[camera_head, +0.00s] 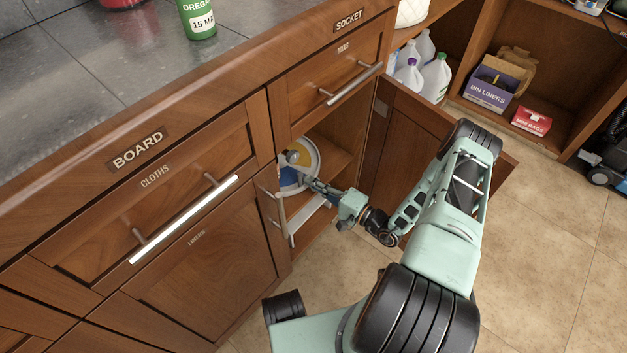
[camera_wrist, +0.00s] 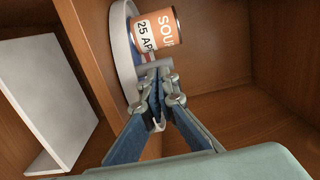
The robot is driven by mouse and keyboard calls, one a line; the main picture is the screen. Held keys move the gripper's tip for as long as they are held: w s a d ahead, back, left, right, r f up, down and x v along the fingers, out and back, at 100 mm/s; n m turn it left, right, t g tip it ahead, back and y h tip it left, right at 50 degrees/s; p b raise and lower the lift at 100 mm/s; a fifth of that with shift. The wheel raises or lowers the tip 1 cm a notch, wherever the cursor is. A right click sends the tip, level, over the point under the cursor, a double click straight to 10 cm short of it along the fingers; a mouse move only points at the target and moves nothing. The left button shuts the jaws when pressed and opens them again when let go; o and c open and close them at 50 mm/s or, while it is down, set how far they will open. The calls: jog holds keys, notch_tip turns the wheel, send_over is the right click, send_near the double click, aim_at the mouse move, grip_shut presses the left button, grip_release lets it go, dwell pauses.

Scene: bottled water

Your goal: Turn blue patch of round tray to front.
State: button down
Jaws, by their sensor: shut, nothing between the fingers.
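The round tray (camera_head: 317,160) sits inside the open cabinet, with a pale rim. A yellow patch and a blue patch (camera_head: 288,181) show on it, the blue one at its lower left in the head view. In the wrist view the tray's rim (camera_wrist: 121,50) curves along the left of an orange soup can (camera_wrist: 157,30) standing on the tray. My gripper (camera_head: 308,182) reaches into the cabinet at the tray. Its fingers (camera_wrist: 156,82) are shut and empty, close to the tray's edge below the can. I cannot tell whether they touch the tray. Part of the tray is hidden by the cabinet front.
A white panel (camera_wrist: 50,105) is at the left in the wrist view. Drawers with bar handles (camera_head: 185,219) are to the left. Jugs (camera_head: 436,76) and boxes (camera_head: 497,83) fill shelves at the back right.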

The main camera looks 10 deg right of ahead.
jog(key=shift+s+a+m+t+h+p, duration=0.35)
jog(key=shift+a+m+t+h+p, duration=0.25)
jog(key=shift+h, duration=0.2)
jog(key=shift+s+a, duration=0.2)
jog(key=shift+a, duration=0.35)
